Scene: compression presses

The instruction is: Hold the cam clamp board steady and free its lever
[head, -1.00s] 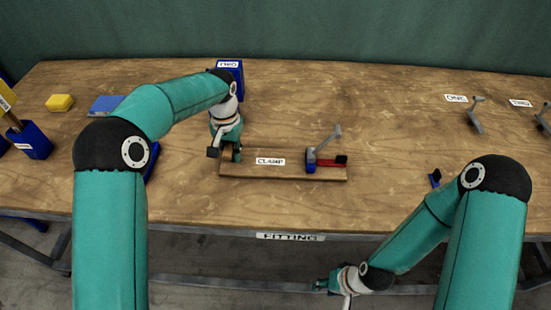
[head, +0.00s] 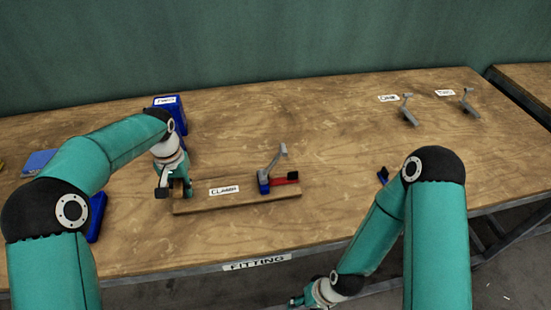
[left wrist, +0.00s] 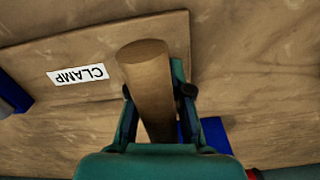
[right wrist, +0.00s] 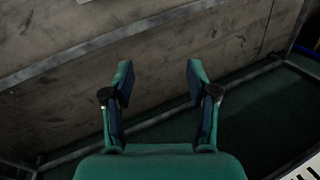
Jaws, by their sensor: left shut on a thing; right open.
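The cam clamp board (head: 240,198) is a flat wooden board with a CLAMP label, lying on the table. Near its right end sits a blue cam block (head: 264,184) with a grey lever (head: 276,158) sticking up and to the right. A red bar (head: 286,179) with a black end lies beside the block. My left gripper (head: 178,190) is at the board's left end. In the left wrist view its fingers are shut on a round wooden post (left wrist: 148,85) on the board. My right gripper (right wrist: 157,85) is open and empty, low in front of the table edge (head: 300,303).
A blue box (head: 172,112) stands behind my left gripper. Two grey levers (head: 409,110) (head: 469,102) with labels stand at the back right. The table middle behind the board is clear.

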